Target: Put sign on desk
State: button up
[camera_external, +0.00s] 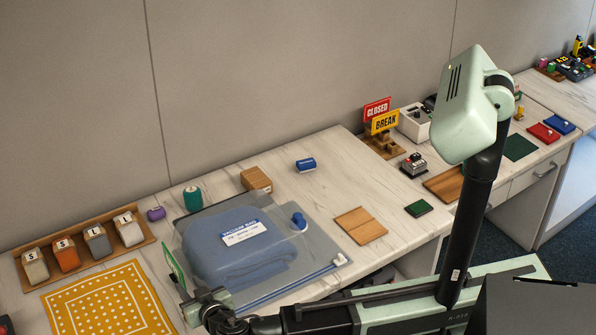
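A thin green-edged sign (174,266) is at my gripper (194,300), at the lower left of the middle. The sign is seen nearly edge-on and stands up from the fingers, which appear shut on its lower end. Its face cannot be read. It overlaps the left side of the blue vacuum bag in the picture; its height above the desk (330,190) is hard to tell. A red "CLOSED" sign (376,110) and a yellow "BREAK" sign (385,122) stand in a wooden holder (382,146) at the back right.
The vacuum bag (240,250) fills the desk's middle. A yellow patterned cloth (107,303) and a rack of several lettered canisters (82,246) are at left. A wooden board (361,225) lies right of the bag. Bare desk shows between the blue roll (306,165) and the board.

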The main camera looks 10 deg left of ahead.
aim_at(173, 259)
jog(key=shift+g+h, duration=0.3)
jog(key=w+a+p, duration=0.1)
jog(key=w+a+r+p, duration=0.1)
jog(key=w+a+r, duration=0.1)
jog(key=a, duration=0.1)
jog(key=shift+w+a+r+p, duration=0.1)
jog(key=shift+w+r+p, duration=0.05)
jog(key=shift+w+p, duration=0.25)
jog(key=b+x, duration=0.2)
jog(key=x, duration=0.4)
jog(key=shift+w, duration=0.1)
jog(key=shift+r, duration=0.15)
jog(key=shift+c, duration=0.6)
grip_shut()
